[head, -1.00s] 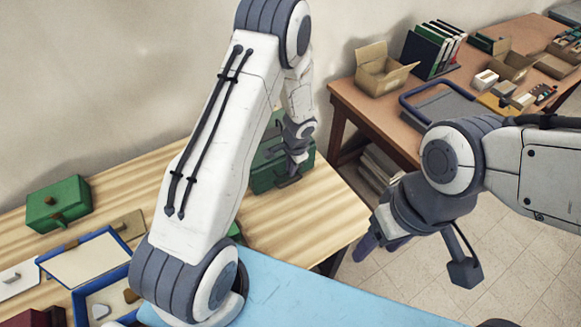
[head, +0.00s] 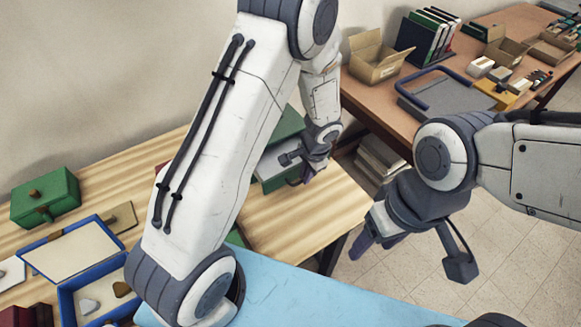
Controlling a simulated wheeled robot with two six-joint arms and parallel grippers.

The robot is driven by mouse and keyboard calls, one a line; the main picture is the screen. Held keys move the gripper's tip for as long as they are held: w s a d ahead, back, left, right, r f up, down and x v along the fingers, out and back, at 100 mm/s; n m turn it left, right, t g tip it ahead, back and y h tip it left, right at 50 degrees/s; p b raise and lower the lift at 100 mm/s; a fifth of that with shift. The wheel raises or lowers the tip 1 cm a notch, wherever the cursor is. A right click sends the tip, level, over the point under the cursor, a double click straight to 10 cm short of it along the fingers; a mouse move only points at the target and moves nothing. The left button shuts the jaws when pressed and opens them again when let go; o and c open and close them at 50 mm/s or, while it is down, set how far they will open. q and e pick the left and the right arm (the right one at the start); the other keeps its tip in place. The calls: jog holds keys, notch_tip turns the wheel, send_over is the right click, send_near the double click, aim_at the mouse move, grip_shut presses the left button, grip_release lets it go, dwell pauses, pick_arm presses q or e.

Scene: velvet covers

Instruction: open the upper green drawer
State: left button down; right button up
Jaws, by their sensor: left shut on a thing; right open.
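The green drawer cabinet (head: 290,127) stands at the back right of the light wooden table, partly hidden behind my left arm. Its upper drawer (head: 272,164) is pulled out toward the front, and its pale inside shows. My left gripper (head: 303,178) is at the drawer's front and shut on it; the fingertips and the handle are mostly hidden by the wrist. My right gripper (head: 366,238) is open and empty, in the air over the floor to the right of the table.
A green box (head: 45,197) and an open blue-edged case (head: 75,250) are on the table's left. A blue surface (head: 300,292) lies in front. A brown desk (head: 385,110) with a cardboard box (head: 374,60) and folders stands at right. Bare wood (head: 300,225) lies before the cabinet.

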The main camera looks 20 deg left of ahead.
pick_arm(q)
jog(key=s+d, duration=0.1)
jog(key=s+d+b, duration=0.1)
jog(key=d, duration=0.1)
jog(key=shift+s+d, duration=0.3)
jog(key=shift+s, duration=0.05)
pick_arm(e)
notch_tip(320, 180, down, 3)
jog(key=shift+a+r, duration=0.1)
jog(key=shift+r, duration=0.05)
pick_arm(q)
jog(key=c, duration=0.9)
grip_release()
jog(key=shift+s+d+r, duration=0.2)
jog(key=shift+d+r, duration=0.05)
jog(key=shift+r, duration=1.45)
jog(key=shift+s+d+r, duration=0.2)
jog(key=shift+r, duration=1.55)
jog(key=shift+s+d+r, duration=0.2)
jog(key=shift+d+r, duration=0.05)
jog(key=shift+r, duration=1.45)
pick_arm(e)
jog(key=shift+r, duration=0.15)
